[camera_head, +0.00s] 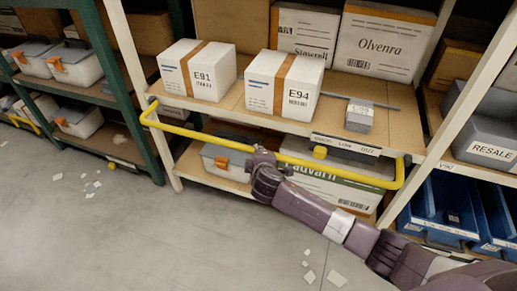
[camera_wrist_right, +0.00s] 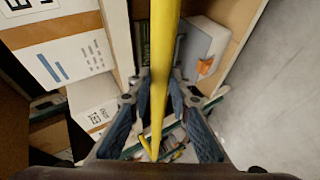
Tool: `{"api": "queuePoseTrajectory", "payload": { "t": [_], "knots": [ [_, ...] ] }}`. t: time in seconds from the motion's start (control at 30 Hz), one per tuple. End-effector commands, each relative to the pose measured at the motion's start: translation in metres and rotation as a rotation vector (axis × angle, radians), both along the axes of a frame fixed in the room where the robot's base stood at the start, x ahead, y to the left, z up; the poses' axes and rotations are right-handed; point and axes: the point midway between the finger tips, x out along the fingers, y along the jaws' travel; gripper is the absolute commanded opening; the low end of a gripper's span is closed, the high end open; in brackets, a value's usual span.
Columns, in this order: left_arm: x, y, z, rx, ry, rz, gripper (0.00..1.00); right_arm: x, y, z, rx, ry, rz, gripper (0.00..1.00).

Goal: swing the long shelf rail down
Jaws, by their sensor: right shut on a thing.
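The long yellow shelf rail (camera_head: 215,138) is a U-shaped bar with its ends at the left post and the right post of the middle bay. In the head view its long bar shows just below the front edge of the shelf with the boxes. In the right wrist view the rail (camera_wrist_right: 164,50) runs between the two fingers of my right gripper (camera_wrist_right: 158,100). My left gripper is in neither view.
A large box (camera_head: 330,185) and a lidded bin (camera_head: 223,161) sit below. Blue bins (camera_head: 440,212) are at right. Paper scraps litter the open floor (camera_head: 120,235).

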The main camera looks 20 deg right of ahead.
Motion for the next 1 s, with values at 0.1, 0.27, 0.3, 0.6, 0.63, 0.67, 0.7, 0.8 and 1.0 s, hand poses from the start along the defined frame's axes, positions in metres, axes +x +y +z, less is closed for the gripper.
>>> {"api": "queuePoseTrajectory", "payload": {
  "t": [0.1, 0.27, 0.3, 0.6, 0.63, 0.67, 0.7, 0.8, 1.0],
  "knots": [
    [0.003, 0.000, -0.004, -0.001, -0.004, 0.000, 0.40, -0.002, 0.001, -0.014, 0.004, 0.009, -0.001, 0.00],
    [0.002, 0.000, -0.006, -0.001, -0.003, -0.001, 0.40, -0.002, 0.000, -0.020, 0.003, 0.009, -0.002, 0.00],
    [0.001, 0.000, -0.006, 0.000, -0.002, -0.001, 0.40, -0.002, 0.000, -0.021, 0.003, 0.009, -0.002, 0.00],
    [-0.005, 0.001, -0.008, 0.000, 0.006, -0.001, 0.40, -0.003, 0.000, -0.025, 0.001, 0.011, 0.000, 0.00],
    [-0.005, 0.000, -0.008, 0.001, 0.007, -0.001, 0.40, -0.003, 0.000, -0.026, 0.002, 0.012, 0.000, 0.00],
    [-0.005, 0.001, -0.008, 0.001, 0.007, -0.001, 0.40, -0.003, 0.000, -0.026, 0.002, 0.012, 0.000, 0.00],
    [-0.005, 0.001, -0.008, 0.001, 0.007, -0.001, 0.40, -0.003, 0.000, -0.026, 0.001, 0.014, -0.001, 0.00],
    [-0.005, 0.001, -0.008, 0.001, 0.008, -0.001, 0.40, -0.004, 0.000, -0.027, 0.002, 0.014, -0.001, 0.00],
    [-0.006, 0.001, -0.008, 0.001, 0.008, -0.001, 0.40, -0.003, 0.000, -0.026, 0.001, 0.013, -0.002, 0.36]
  ]
}}
